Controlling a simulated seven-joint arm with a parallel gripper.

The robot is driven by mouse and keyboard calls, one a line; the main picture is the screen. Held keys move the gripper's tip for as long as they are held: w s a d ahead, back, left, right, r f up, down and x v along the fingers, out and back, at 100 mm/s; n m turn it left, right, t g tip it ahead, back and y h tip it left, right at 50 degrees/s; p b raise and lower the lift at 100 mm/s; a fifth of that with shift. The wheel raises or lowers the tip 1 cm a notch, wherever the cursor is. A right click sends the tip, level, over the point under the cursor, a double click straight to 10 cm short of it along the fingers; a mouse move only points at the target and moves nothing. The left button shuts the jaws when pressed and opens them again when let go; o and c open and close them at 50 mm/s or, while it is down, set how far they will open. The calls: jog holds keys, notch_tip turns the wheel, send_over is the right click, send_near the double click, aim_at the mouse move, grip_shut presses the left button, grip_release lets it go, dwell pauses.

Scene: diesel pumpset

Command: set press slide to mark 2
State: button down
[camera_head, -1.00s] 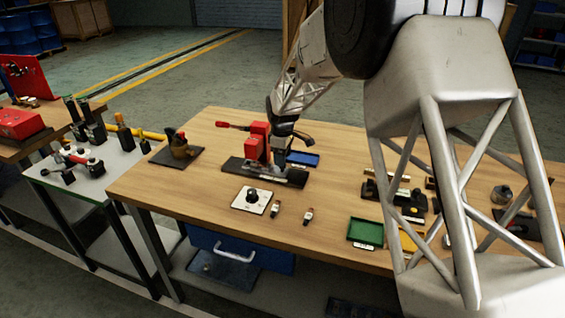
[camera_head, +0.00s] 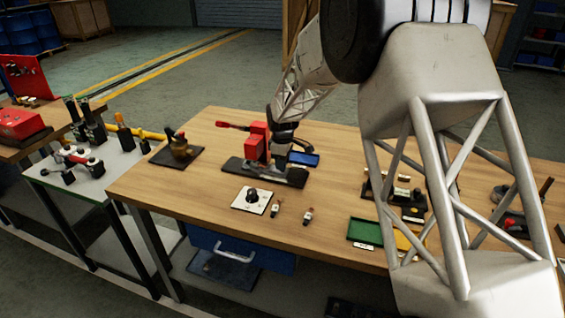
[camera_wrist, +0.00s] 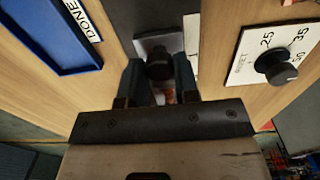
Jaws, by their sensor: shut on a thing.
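The red press (camera_head: 255,142) stands on a black base plate (camera_head: 238,166) at the left middle of the wooden table. My gripper (camera_head: 279,163) is at the right side of the press, low over the plate. In the wrist view, my gripper (camera_wrist: 158,80) has its fingers on either side of a black knob (camera_wrist: 159,64) and is shut on it. The knob stands on a grey metal slide plate (camera_wrist: 150,43) on the dark base. A white strip (camera_wrist: 191,40) lies beside it, partly hidden by a finger. I cannot read its marks.
A white dial plate (camera_head: 243,203) with a black knob lies in front of the press. A blue tray (camera_head: 304,158), labelled DONE in the wrist view (camera_wrist: 50,35), lies close behind right. A green tray (camera_head: 364,232) is front right. A dark pad (camera_head: 165,158) with a brass part is left.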

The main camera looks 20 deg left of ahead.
aim_at(274, 169)
jog(key=shift+a, duration=1.75)
jog(key=c, duration=0.8)
grip_release()
jog(key=shift+c, duration=0.2)
notch_tip(274, 169, up, 8)
jog(key=shift+f, duration=0.1)
